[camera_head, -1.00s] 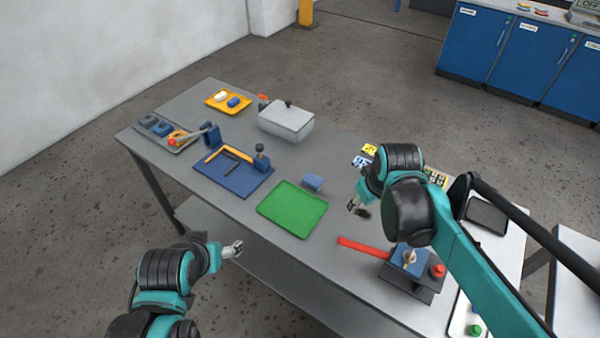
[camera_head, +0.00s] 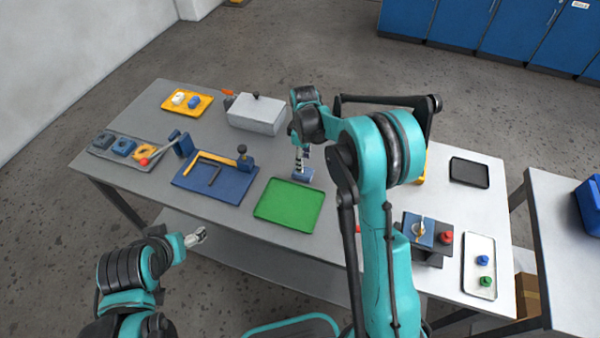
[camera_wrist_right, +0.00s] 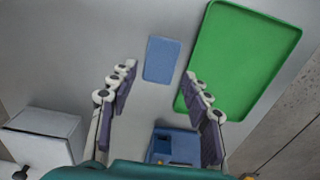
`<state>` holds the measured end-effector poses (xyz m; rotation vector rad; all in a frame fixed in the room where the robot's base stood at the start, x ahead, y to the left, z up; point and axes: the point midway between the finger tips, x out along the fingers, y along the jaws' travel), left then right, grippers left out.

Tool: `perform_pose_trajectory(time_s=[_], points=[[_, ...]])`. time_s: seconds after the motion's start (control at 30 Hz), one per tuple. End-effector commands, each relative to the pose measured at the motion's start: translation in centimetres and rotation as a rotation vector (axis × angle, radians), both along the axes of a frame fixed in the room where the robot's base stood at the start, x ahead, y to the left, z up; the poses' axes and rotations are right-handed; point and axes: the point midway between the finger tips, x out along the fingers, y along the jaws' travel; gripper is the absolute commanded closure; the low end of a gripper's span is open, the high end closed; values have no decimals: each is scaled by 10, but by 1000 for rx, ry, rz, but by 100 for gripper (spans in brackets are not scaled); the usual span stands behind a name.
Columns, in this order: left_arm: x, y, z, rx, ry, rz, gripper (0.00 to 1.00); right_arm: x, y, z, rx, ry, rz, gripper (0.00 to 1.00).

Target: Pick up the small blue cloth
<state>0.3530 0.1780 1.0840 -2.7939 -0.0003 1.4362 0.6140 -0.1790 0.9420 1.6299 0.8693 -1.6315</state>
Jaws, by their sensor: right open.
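The small blue cloth (camera_head: 305,176) lies flat on the grey table, just beyond the green tray's far edge. In the right wrist view the cloth (camera_wrist_right: 161,60) is a blue rectangle, fully visible, ahead of the fingers. My right gripper (camera_head: 299,165) points down over the cloth and partly covers it in the head view. In its wrist view the right gripper (camera_wrist_right: 160,74) is open and empty, with its fingers spread to either side of the cloth's near end. My left gripper (camera_head: 196,237) hangs off the table's front edge, away from the cloth; its jaws are too small to read.
The green tray (camera_head: 289,205) is right beside the cloth. A grey lidded box (camera_head: 257,115) stands behind, and a blue board (camera_head: 215,182) with a clamp lies to the left. A valve fixture (camera_head: 428,235) and a white tray (camera_head: 479,268) are at the right.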

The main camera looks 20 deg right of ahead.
Motion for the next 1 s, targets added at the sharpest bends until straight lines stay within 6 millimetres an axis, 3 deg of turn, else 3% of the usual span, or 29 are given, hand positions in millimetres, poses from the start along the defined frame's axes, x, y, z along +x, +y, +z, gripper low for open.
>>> perform_pose_trajectory(time_s=[0.4,0.67,0.77,1.0], points=[[0,0,-19,0,0,0,25,-1,2,-54,0,-1,-2,52],[0,0,-19,0,0,0,25,-1,1,-58,0,-1,-2,52],[0,0,-19,0,0,0,25,-1,1,-58,0,-1,-2,75],[0,0,-19,0,0,0,25,-1,1,-58,0,-1,-2,76]])
